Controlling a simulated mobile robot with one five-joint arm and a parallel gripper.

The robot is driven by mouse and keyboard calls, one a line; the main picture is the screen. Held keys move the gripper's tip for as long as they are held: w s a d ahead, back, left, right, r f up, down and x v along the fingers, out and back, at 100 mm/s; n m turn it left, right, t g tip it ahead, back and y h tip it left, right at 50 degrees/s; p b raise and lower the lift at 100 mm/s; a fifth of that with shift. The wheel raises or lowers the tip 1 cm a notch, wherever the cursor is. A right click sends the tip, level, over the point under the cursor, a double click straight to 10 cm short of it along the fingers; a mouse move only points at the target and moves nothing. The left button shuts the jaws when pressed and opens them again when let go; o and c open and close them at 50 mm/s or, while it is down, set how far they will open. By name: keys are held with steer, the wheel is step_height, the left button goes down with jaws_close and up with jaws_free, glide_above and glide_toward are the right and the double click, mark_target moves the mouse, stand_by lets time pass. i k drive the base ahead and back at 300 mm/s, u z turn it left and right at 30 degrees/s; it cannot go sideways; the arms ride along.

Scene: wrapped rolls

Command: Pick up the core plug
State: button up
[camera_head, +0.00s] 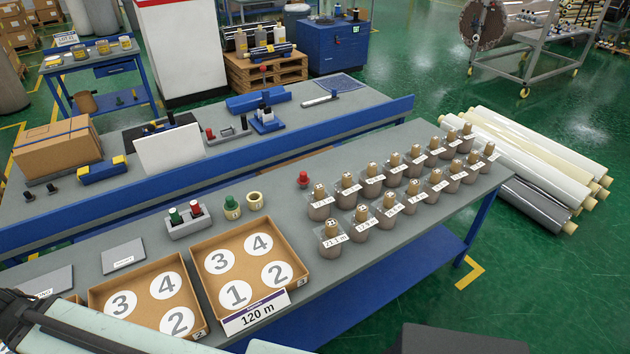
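A small red knobbed piece (303,179), which looks like a core plug, stands alone on the grey table (290,215), behind the front rows of wrapped rolls. A green knobbed piece (232,208) stands beside a beige ring (254,200), left of the red one. A grey holder (189,223) carries a green-topped and a red-topped piece. I cannot tell for certain which of these is the core plug. Parts of my arm show at the bottom left, but my gripper's fingers are not in view.
Several wrapped rolls with tags (331,240) fill the table's right side. Two cardboard trays with numbered circles, one at the front centre (205,290) and one left of it (102,305), lie nearer me. A blue rail (200,178) runs behind. Bare table lies around the red piece's left.

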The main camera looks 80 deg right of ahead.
mark_target(302, 180)
steer(key=z, duration=2.45)
